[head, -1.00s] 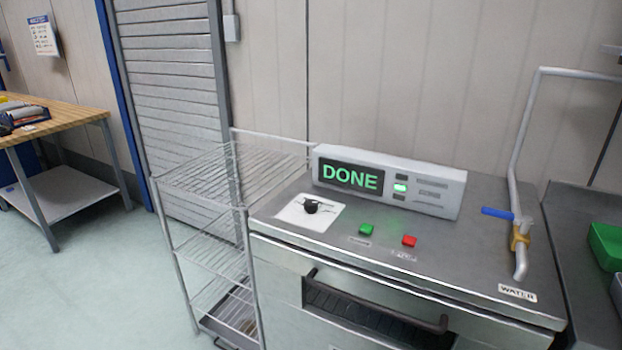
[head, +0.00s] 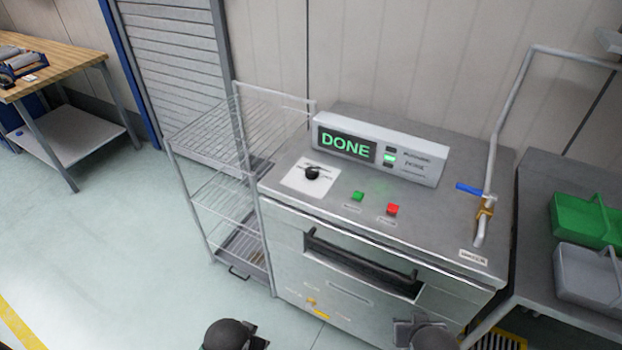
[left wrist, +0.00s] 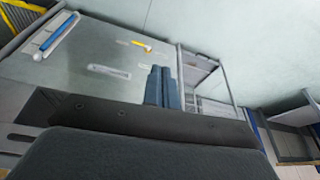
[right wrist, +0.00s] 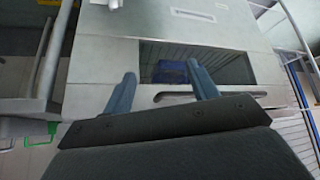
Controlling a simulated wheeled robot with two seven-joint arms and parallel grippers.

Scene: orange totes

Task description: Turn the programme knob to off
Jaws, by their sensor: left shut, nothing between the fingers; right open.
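The programme knob (head: 312,172) is small, black and round. It sits on a white dial plate (head: 292,181) at the left of the steel machine's top (head: 330,195); the dial marks are too small to read. My left gripper (left wrist: 161,86) is shut and empty, in front of the machine's lower front. My right gripper (right wrist: 164,88) is open, its blue-grey fingers apart, facing the machine's front opening, with nothing held. Both are well away from the knob, which neither wrist view shows. The head view shows only dark parts of my arms at the bottom edge, not the fingertips.
A display (head: 346,145) behind the knob reads DONE. A green button (head: 357,196) and a red button (head: 392,209) lie to its right. A wire rack (head: 205,150) stands left, a pipe with a blue-handled valve (head: 470,189) right. A dark door handle (head: 360,258) crosses the front.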

